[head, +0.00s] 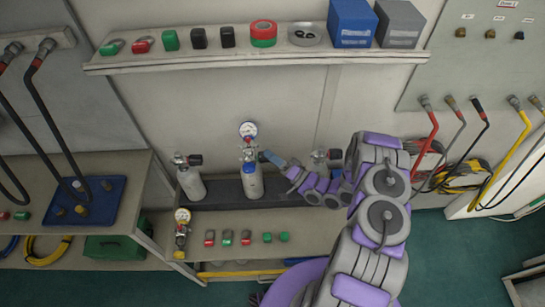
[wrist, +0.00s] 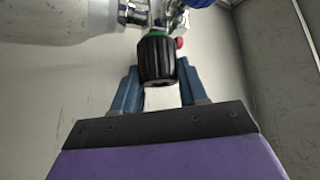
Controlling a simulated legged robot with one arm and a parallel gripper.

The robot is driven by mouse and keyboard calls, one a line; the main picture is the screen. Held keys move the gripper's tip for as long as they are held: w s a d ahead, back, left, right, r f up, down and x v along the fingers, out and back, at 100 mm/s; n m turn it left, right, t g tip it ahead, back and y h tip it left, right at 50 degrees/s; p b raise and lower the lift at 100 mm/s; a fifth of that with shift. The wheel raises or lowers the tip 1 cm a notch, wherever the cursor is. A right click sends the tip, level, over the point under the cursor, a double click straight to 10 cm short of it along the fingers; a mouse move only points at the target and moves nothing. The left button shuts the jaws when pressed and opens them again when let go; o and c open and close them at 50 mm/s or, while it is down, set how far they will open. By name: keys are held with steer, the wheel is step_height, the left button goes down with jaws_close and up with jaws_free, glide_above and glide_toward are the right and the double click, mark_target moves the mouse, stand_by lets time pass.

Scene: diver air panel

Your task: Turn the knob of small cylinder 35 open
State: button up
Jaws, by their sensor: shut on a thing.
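Several small grey cylinders stand in a row on a dark low shelf; no number can be read on them. The middle cylinder (head: 252,182) carries a round white gauge (head: 248,129) and has a blue part near its top. My gripper (head: 266,157) reaches it from the right, at valve height. In the wrist view, a ribbed black knob (wrist: 157,60) with a green ring sits between my blue fingers (wrist: 157,88), which are shut on it. The pale cylinder body (wrist: 60,20) and metal valve show at the top. The knob is hidden in the head view.
A left cylinder (head: 191,182) stands close by; a right one (head: 320,160) is partly behind my arm. A regulator with gauge (head: 182,216) and several red and green fittings lie on the bench in front. A shelf (head: 200,61) with tape and boxes runs above.

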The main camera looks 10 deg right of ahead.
steer(key=shift+a+f, duration=0.1)
steer(key=shift+f, duration=0.05)
steer(key=o, duration=0.9)
steer(key=shift+w+f, duration=0.1)
steer(key=shift+w, duration=0.05)
steer(key=shift+o, duration=0.8)
steer(key=shift+a, duration=0.1)
steer(key=v, duration=1.7)
steer(key=shift+d, duration=0.25)
